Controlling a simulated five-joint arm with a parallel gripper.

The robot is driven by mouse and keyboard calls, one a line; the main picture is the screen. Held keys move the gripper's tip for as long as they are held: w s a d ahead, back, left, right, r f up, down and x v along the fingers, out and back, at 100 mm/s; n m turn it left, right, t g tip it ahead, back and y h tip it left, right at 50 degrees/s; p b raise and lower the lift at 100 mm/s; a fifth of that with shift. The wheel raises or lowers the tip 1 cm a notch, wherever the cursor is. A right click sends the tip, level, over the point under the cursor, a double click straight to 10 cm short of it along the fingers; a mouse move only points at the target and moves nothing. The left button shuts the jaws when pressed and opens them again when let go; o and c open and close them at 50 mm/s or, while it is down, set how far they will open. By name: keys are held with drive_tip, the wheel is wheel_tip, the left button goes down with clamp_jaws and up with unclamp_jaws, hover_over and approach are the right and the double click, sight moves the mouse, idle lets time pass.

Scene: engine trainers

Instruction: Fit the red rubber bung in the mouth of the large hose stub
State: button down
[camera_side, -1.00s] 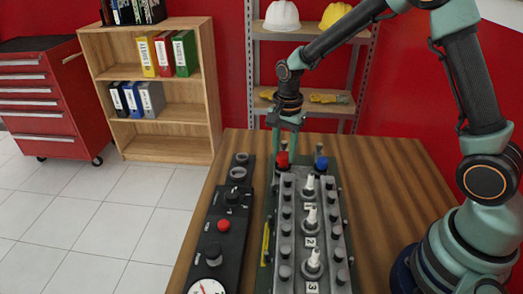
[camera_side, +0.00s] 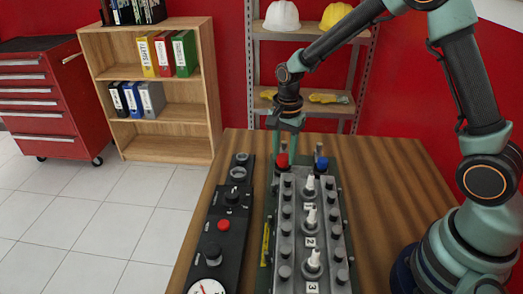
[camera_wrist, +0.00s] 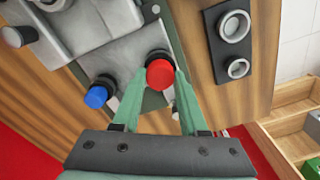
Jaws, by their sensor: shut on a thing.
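The red rubber bung (camera_side: 282,160) is at the far left end of the grey engine block. It also shows in the wrist view (camera_wrist: 160,74), where a black round part sits right behind it. My gripper (camera_side: 284,153) points down with its green fingers on either side of the bung, shut on it. I cannot tell whether the bung touches what is below it. Two open ring-shaped mouths stand on the black panel to the left. The larger, which looks like the large hose stub (camera_wrist: 234,26), is the nearer one in the side view (camera_side: 237,173). The smaller ring (camera_wrist: 238,67) is beyond it.
A blue bung (camera_side: 321,163) stands right of the red one. The engine block (camera_side: 298,236) carries several black knobs and white-topped plugs. The black panel (camera_side: 205,250) has a red button (camera_side: 223,225) and a gauge. Bare wooden table (camera_side: 385,190) lies to the right.

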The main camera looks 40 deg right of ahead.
unclamp_jaws()
idle(0.4)
drive_tip(key=shift+r, duration=3.5)
drive_tip(key=shift+r, duration=0.1)
drive_tip(key=s+d+r+n+t, duration=0.1)
drive_tip(key=s+r+n+t, duration=0.4)
drive_tip(key=s+r+n, duration=0.5)
drive_tip(key=s+n, duration=0.4)
drive_tip(key=shift+s+d+r, duration=0.2)
drive_tip(key=shift+s+r, duration=0.1)
drive_tip(key=shift+r, duration=0.1)
